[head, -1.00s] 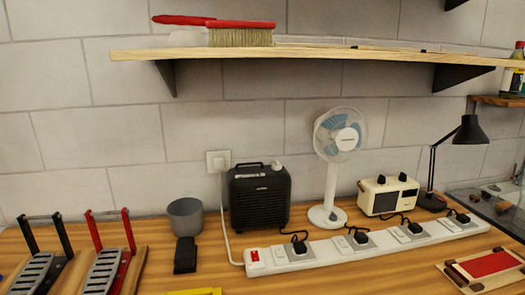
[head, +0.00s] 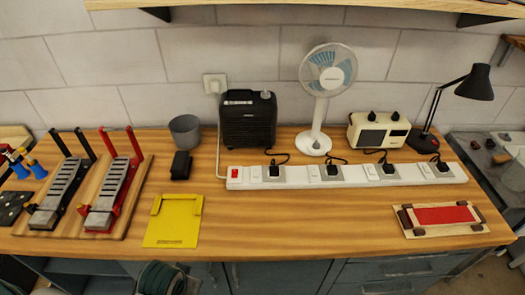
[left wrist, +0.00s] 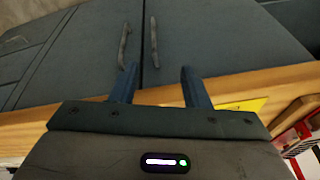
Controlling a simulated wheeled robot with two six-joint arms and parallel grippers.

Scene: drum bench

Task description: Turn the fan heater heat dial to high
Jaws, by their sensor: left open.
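The fan heater (head: 248,120) is a black box with a slotted front, standing at the back of the wooden bench against the wall. A small light grey knob (head: 266,94) shows on its top right; its pointer setting is too small to read. My left gripper (left wrist: 157,82) shows only in the left wrist view, with its two dark blue fingers apart and nothing between them. It is by the bench's front edge and the grey cabinet doors, away from the heater. My right gripper is in neither view.
A white power strip (head: 345,175) with several plugs lies before the heater. A grey cup (head: 185,131) stands left of it, a white fan (head: 327,75) and cream radio (head: 377,131) right. A yellow tray (head: 174,222) lies in front. The bench's front middle is clear.

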